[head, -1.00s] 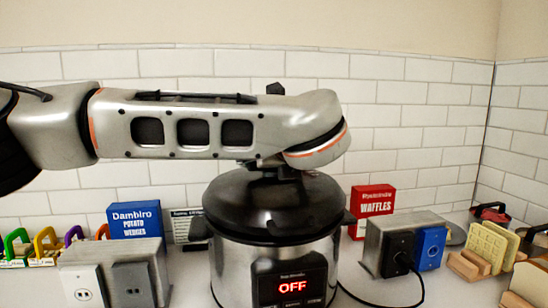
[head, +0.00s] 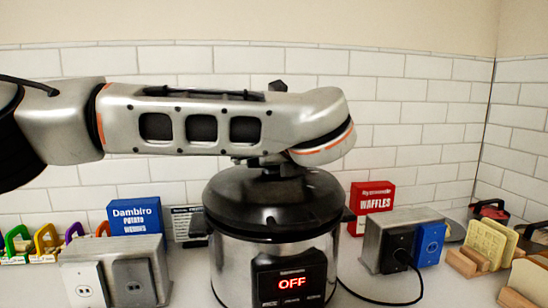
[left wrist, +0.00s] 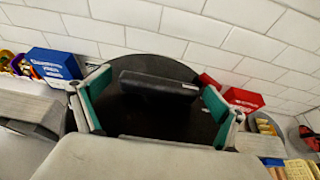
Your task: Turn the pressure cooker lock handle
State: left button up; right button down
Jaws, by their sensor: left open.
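The pressure cooker (head: 225,268) stands on the counter, a silver body with a black lid (head: 245,205) and a red display reading OFF. The lid looks closed. The black lock handle (left wrist: 160,84) is a bar on top of the lid in the left wrist view; in the head view it is mostly hidden under my arm. My left gripper (left wrist: 157,95) is open above the lid, with one green-padded finger off each end of the handle. The handle lies between the fingers, with a gap visible on both sides. My right gripper is not in view.
A blue potato wedges box (head: 136,217) and an outlet box (head: 88,283) stand left of the cooker. A red waffles box (head: 371,203) and a second outlet box (head: 385,232) with a black cord stand right. A tiled wall (head: 420,95) is close behind.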

pick_arm(q)
jog(key=v, duration=1.2)
jog(key=shift+s+f, duration=0.1)
